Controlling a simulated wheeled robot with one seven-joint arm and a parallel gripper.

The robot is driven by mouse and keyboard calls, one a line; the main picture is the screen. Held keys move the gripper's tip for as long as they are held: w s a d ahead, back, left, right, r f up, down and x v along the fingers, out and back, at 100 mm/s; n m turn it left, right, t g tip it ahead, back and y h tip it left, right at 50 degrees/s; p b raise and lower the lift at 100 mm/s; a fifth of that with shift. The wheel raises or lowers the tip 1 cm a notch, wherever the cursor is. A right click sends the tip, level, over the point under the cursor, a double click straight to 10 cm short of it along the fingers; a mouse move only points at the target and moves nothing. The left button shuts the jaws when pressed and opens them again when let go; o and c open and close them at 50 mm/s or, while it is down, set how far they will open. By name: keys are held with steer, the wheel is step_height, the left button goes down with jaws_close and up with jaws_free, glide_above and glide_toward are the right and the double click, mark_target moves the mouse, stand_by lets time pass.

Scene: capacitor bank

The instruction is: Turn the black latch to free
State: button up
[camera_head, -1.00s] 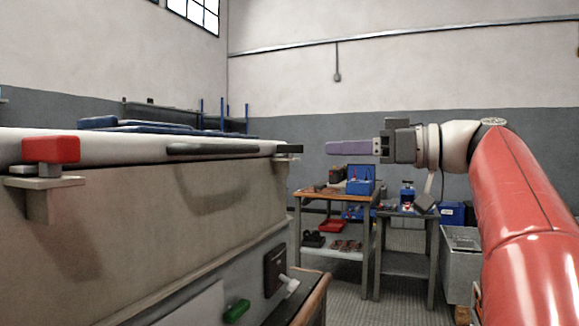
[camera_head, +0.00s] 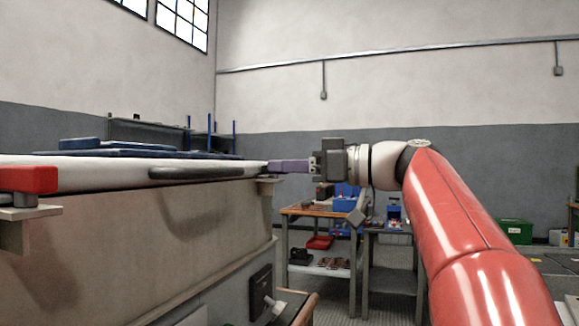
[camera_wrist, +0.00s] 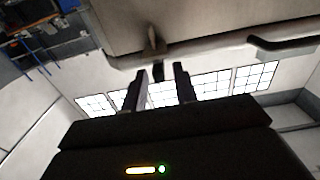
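The black latch (camera_wrist: 158,71) shows in the wrist view as a small dark piece beside a pale bracket (camera_wrist: 153,42) at the lid's edge. It appears between the two fingertips of my gripper (camera_wrist: 160,75). The fingers stand apart with a clear gap; I cannot tell whether they touch the latch. In the head view, my gripper (camera_head: 272,167) points left with its purple fingers at the right end of the white lid (camera_head: 110,172), just above the bracket (camera_head: 267,186). The latch is hidden there behind or between the fingers.
A black handle (camera_head: 195,173) runs along the lid's front, and a red latch (camera_head: 27,180) is at the far left. The beige cabinet (camera_head: 150,235) fills the left side. Workbenches (camera_head: 325,212) stand behind my arm.

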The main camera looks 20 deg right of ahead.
jaws_close()
steer(key=shift+w+g, duration=0.1)
steer(key=shift+g, duration=0.2)
steer(key=n+g+y+p, duration=0.1)
steer(key=g, duration=0.1)
steer(key=n+g+y+p, duration=0.1)
steer(key=n+g, duration=0.1)
steer(key=w+n+g+y+p, duration=0.1)
steer(key=g+p, duration=0.1)
steer(key=shift+d+r+n, duration=0.25)
steer(key=shift+r+n, duration=0.05)
steer(key=n+g+p, duration=0.2)
steer(key=g+p, duration=0.1)
steer(key=w+n+g+p, duration=0.1)
steer(key=n+g+p, duration=0.1)
steer(key=g+p, duration=0.1)
steer(key=n+g+h+p, duration=0.1)
steer(key=n+g+p, duration=0.2)
steer(key=g+p, duration=0.1)
steer(key=shift+w+f+g, duration=0.1)
steer(key=shift+w+g, duration=0.1)
steer(key=shift+g, duration=0.3)
steer(key=shift+a+f+n+g+p, duration=0.15)
steer(key=shift+f+n+g+p, duration=0.05)
steer(key=shift+n+g+p, duration=0.25)
steer(key=shift+o, duration=0.8)
jaws_free()
